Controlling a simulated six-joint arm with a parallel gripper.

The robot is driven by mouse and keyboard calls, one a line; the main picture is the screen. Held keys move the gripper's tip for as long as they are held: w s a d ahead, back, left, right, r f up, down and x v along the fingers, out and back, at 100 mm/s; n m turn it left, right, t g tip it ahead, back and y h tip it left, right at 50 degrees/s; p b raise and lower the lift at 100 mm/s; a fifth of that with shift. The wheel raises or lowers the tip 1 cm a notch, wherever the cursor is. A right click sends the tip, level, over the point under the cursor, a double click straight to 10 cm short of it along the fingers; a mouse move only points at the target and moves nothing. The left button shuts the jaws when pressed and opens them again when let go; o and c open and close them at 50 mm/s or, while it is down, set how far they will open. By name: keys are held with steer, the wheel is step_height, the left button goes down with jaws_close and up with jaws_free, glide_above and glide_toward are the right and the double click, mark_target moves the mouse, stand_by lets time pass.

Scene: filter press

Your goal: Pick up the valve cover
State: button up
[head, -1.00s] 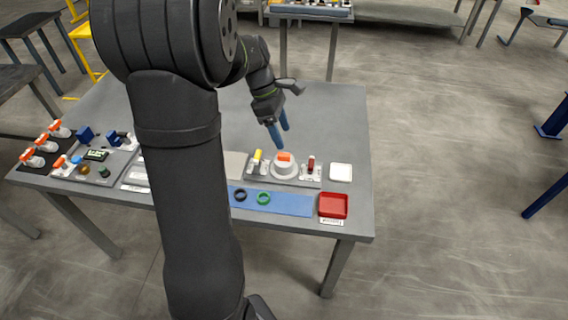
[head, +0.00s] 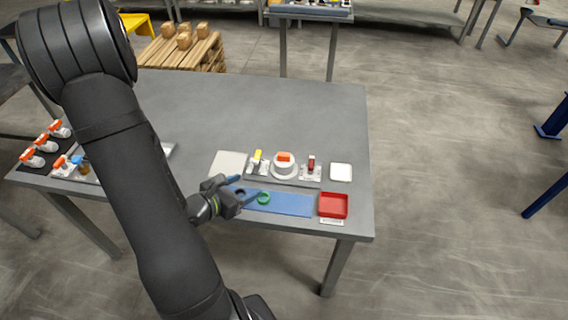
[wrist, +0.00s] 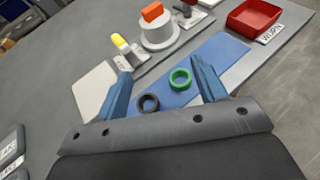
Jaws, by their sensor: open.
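The valve cover seems to be the round white piece (head: 285,170) with an orange block (head: 285,157) on top. It stands upright at the middle of a grey fixture on the table, and it also shows at the top of the wrist view (wrist: 159,36). My gripper (head: 240,188) is open and empty, with blue fingers. It is to the left of and nearer than the cover, at the left end of the blue mat. In the wrist view, a green ring (wrist: 180,79) and a black ring (wrist: 148,103) lie on the mat between and below the fingers.
A yellow-handled clamp (head: 257,161) stands left of the cover and a red-handled one (head: 311,169) right of it. A red tray (head: 333,205), a white pad (head: 341,172) and a pale plate (head: 228,164) lie nearby. The table's back (head: 270,110) is clear.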

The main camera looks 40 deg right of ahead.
mark_target(277, 167)
steer(key=x, duration=1.1)
steer(key=shift+w+d+f, duration=0.2)
steer(key=shift+d+f, duration=0.05)
steer(key=shift+f, duration=0.05)
steer(key=shift+r+x, duration=0.15)
steer(key=shift+x, duration=1.2)
steer(key=shift+r+x, duration=0.15)
steer(key=shift+x, duration=1.25)
steer(key=shift+w, duration=0.15)
steer(key=c, duration=0.8)
steer(key=shift+o, duration=0.2)
